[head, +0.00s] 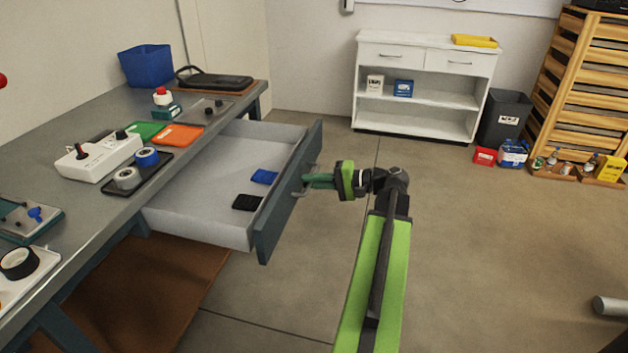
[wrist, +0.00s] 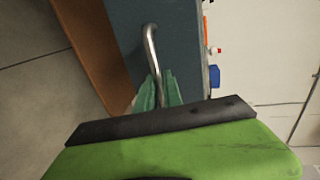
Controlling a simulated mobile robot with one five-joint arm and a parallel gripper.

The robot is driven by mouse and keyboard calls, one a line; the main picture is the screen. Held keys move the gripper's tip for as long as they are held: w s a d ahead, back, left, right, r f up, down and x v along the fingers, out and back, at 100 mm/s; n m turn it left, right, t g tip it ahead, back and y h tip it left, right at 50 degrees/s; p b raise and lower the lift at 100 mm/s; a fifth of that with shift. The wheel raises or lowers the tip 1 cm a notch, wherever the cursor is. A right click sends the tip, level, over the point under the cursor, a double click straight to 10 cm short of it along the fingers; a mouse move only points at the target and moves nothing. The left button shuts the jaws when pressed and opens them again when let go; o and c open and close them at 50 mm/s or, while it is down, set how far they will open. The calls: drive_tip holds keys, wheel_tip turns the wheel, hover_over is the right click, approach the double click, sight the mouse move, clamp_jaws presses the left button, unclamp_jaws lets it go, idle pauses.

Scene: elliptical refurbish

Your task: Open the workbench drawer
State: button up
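The workbench drawer (head: 289,190) stands pulled well out of the grey workbench (head: 84,122) in the head view. Its inside shows, with a blue item (head: 264,177) and a black item (head: 247,202) lying in it. The drawer has a dark blue-grey front, which also fills the upper middle of the wrist view (wrist: 180,45). A metal bar handle (wrist: 151,45) sits on that front. My gripper (head: 308,181) is at the handle, and in the wrist view its green fingers (wrist: 158,88) lie on both sides of the bar, closed around it.
Tape rolls, a white switch box (head: 100,158), coloured trays and a blue bin (head: 147,66) stand on the workbench. A white shelf unit (head: 425,85), a black bin (head: 503,115) and a wooden rack (head: 575,85) stand at the back. The floor right of the drawer is mostly clear.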

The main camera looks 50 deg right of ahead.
drive_tip(key=shift+o, duration=0.9)
drive_tip(key=shift+a+f, duration=0.1)
drive_tip(key=shift+a, duration=0.2)
drive_tip(key=shift+w, duration=0.1)
drive_tip(key=shift+d, duration=0.1)
drive_tip(key=p+v, duration=0.3)
drive_tip(key=v, duration=1.4)
drive_tip(key=shift+s, duration=0.2)
drive_tip(key=shift+d+p, duration=0.15)
drive_tip(key=shift+p, duration=0.15)
